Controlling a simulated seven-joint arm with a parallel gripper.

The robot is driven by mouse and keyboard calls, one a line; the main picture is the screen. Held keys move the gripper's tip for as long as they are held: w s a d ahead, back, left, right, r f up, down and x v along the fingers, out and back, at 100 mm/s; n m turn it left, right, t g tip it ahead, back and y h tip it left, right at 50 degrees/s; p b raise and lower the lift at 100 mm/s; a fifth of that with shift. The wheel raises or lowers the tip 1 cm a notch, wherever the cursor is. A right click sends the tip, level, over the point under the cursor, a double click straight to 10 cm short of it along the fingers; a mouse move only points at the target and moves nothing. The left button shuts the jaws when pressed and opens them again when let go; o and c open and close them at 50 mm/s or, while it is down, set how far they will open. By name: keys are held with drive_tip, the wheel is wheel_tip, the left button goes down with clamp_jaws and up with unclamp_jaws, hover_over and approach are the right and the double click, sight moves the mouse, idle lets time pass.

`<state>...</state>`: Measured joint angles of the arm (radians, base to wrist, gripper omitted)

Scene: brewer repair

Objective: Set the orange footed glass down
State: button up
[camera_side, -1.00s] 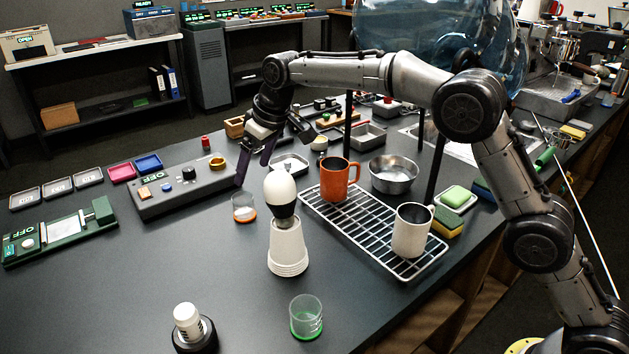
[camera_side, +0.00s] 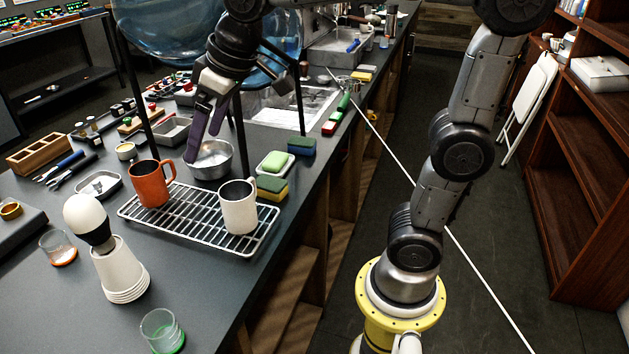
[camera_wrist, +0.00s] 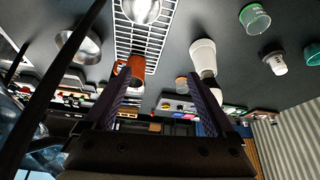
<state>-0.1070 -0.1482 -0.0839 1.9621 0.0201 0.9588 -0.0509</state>
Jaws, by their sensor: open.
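The orange footed glass (camera_side: 58,247), clear with an orange base, stands upright on the dark counter at the left of the side view, just left of the stack of white cups (camera_side: 120,270). It also shows small near the middle of the wrist view (camera_wrist: 182,84), between the fingers and far off. My gripper (camera_side: 203,150) is open and empty, in the air by the metal bowl (camera_side: 210,160) and behind the rack, well apart from the glass. Its two purple fingers show in the wrist view (camera_wrist: 165,82).
A wire rack (camera_side: 185,215) holds an orange mug (camera_side: 152,185) and a white mug (camera_side: 239,208). A green-based glass (camera_side: 161,332) stands at the front edge. Sponges (camera_side: 272,187) lie right of the rack. Dark posts stand near my gripper.

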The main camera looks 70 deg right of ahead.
drive_tip(key=s+d+f+m, duration=0.1)
drive_tip(key=s+f, duration=0.3)
drive_tip(key=s, duration=0.5)
drive_tip(key=s+d+f, duration=0.3)
drive_tip(key=s+f, duration=0.1)
drive_tip(key=s, duration=0.5)
drive_tip(key=shift+m+h, duration=0.4)
